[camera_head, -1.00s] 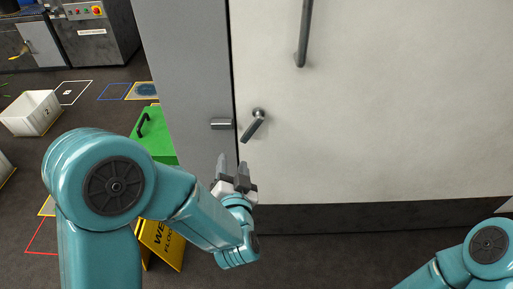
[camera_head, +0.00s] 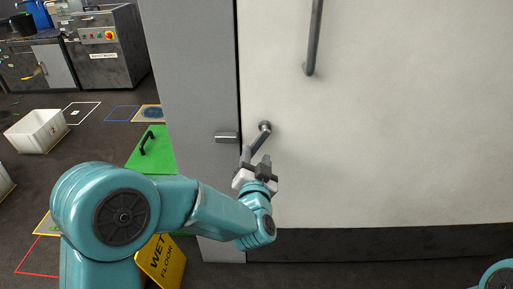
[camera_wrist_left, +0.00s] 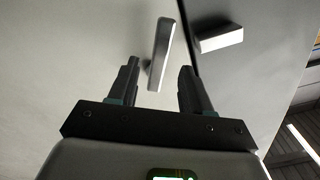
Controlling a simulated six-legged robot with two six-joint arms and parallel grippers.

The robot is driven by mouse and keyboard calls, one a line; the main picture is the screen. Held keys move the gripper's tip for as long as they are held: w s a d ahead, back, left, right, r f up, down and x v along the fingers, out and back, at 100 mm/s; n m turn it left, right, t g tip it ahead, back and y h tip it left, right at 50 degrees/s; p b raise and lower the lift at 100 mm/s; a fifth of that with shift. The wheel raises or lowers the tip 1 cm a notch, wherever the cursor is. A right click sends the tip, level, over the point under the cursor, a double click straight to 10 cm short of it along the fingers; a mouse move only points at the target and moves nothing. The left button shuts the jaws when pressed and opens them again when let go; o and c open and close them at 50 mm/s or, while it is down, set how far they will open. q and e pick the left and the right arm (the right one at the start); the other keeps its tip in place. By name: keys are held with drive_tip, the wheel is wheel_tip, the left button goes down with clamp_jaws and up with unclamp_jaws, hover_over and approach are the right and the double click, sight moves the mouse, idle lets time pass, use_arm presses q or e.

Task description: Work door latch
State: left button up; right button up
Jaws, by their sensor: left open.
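The door latch is a short metal lever (camera_head: 261,137) on the white door (camera_head: 400,130), near its left edge. It slants down and to the left from its round pivot. A small metal block (camera_head: 227,137) sits beside it on the grey frame (camera_head: 195,90). My left gripper (camera_head: 256,157) is open just below the lever, its fingertips near the lever's lower end. In the left wrist view the lever (camera_wrist_left: 162,50) reaches down between the two open fingers (camera_wrist_left: 159,64), and the block (camera_wrist_left: 220,39) is to the right. I cannot tell whether a finger touches the lever. My right gripper is out of view.
A long vertical handle (camera_head: 314,40) is on the door above the latch. At the left are a green box (camera_head: 152,150) with a black handle, a yellow wet-floor sign (camera_head: 162,262) and a white bin (camera_head: 37,130). Machines stand at the back left.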

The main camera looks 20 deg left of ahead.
sight(257, 146)
use_arm(q)
drive_tip(key=x, duration=0.6)
drive_tip(key=shift+b, duration=0.3)
drive_tip(key=shift+s, duration=0.1)
clamp_jaws()
